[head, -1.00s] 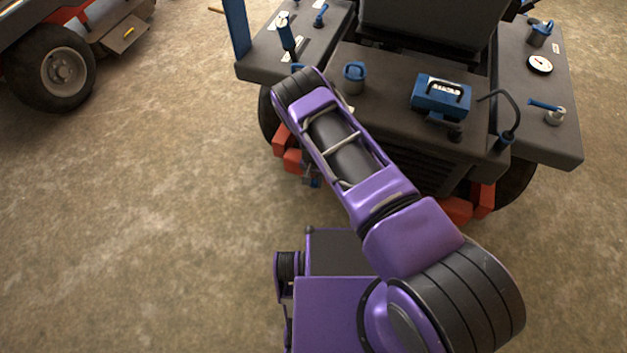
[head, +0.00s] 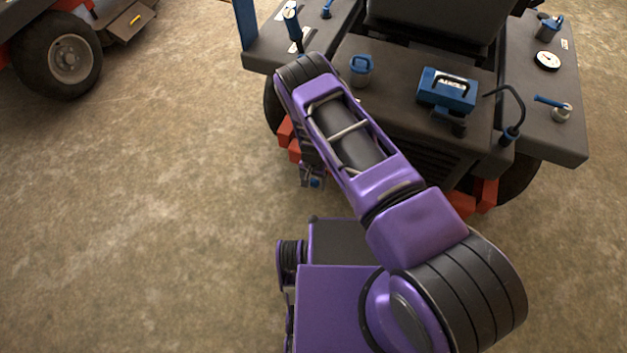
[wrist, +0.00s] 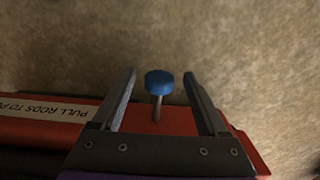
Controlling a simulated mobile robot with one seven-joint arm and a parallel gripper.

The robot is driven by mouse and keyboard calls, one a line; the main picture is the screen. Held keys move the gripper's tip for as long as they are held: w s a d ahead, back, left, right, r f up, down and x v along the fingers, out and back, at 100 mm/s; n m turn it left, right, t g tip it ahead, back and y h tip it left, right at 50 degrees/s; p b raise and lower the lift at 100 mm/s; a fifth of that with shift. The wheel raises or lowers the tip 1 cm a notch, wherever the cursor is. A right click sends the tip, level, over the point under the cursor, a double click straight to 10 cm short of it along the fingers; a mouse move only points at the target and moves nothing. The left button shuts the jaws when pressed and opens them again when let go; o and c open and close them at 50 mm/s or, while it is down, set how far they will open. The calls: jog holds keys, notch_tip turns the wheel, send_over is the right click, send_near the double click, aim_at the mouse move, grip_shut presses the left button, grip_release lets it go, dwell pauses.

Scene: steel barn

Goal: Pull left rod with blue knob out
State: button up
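The rod with the blue knob (wrist: 159,83) shows in the wrist view, standing out from a red part of the machine (wrist: 150,118). The knob lies between the two fingers of my gripper (wrist: 160,80), with a gap on each side. The fingers are open and do not touch it. In the head view a small blue spot, likely the knob (head: 315,183), shows low beside my gripper (head: 308,172), which is partly hidden behind my purple arm. The rod's base is partly hidden by the gripper body in the wrist view.
A label reading "PULL RODS TO" (wrist: 45,109) is on the red part. The dark machine deck (head: 385,95) carries a blue box (head: 447,90) and a blue-capped container (head: 362,69). Another vehicle's wheel (head: 68,55) stands at upper left. The concrete floor at left is clear.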

aim_at(313, 182)
notch_tip(313, 182, up, 17)
jog(key=p, duration=0.3)
jog(key=shift+r, duration=0.2)
dwell(0.5)
